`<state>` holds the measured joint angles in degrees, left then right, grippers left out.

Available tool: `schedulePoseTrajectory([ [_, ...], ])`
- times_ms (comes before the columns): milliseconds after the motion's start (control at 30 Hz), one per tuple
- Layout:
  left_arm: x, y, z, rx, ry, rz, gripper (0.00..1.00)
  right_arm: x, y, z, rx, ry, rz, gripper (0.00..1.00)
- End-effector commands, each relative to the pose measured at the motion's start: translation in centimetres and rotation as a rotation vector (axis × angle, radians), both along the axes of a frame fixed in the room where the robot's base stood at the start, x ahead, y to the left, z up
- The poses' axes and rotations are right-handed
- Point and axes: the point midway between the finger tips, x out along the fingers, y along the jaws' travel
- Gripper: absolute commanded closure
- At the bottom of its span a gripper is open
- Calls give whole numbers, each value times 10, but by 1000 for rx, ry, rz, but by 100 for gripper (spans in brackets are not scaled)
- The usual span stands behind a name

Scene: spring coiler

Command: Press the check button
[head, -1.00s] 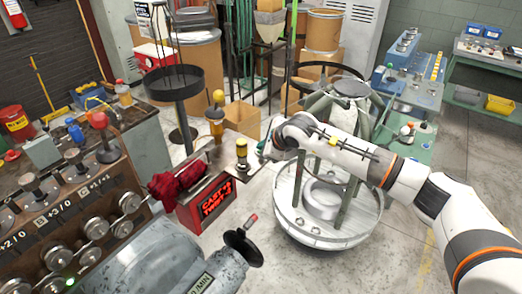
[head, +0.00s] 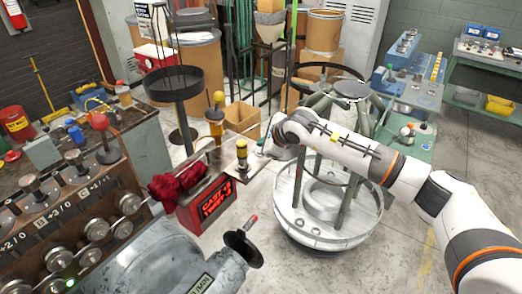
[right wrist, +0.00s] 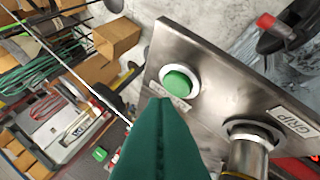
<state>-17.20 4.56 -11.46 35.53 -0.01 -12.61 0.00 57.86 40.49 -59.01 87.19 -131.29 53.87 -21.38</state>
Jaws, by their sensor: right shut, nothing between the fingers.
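A round green button (right wrist: 180,81) in a pale ring sits on a brushed metal panel (right wrist: 210,75) in the right wrist view. A label beside it is partly covered by my finger and cannot be read in full. My right gripper (right wrist: 166,104) shows as shut dark green fingers, empty, with the tip just below the button in the picture. I cannot tell whether it touches the panel. In the head view my right arm reaches in from the right to the panel; the green button cannot be made out there. My left gripper is not in view.
A second fitting, labelled GRIP, is a metal post (right wrist: 250,150) on the same panel; its yellow top (head: 241,148) shows in the head view. A red-lit display box (head: 208,205) with red cloth (head: 178,184) stands to the left. A round wire-reel stand (head: 325,235) is behind my arm.

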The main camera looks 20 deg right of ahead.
Motion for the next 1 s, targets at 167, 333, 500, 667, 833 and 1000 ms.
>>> schedulePoseTrajectory([
  [167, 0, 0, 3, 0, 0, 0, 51, 0, 0, 6, 0, -1, -1, 100],
  [333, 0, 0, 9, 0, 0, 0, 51, 0, 0, 22, 1, -1, -1, 100],
  [500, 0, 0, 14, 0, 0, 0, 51, 1, 0, 40, 0, -2, -1, 100],
  [667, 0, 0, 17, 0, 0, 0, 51, 0, 0, 50, 0, 0, 0, 100],
  [833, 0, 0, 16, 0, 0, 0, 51, 0, 0, 50, -1, 1, -1, 100],
  [1000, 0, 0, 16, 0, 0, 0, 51, 0, 0, 50, 0, 0, 0, 100],
])
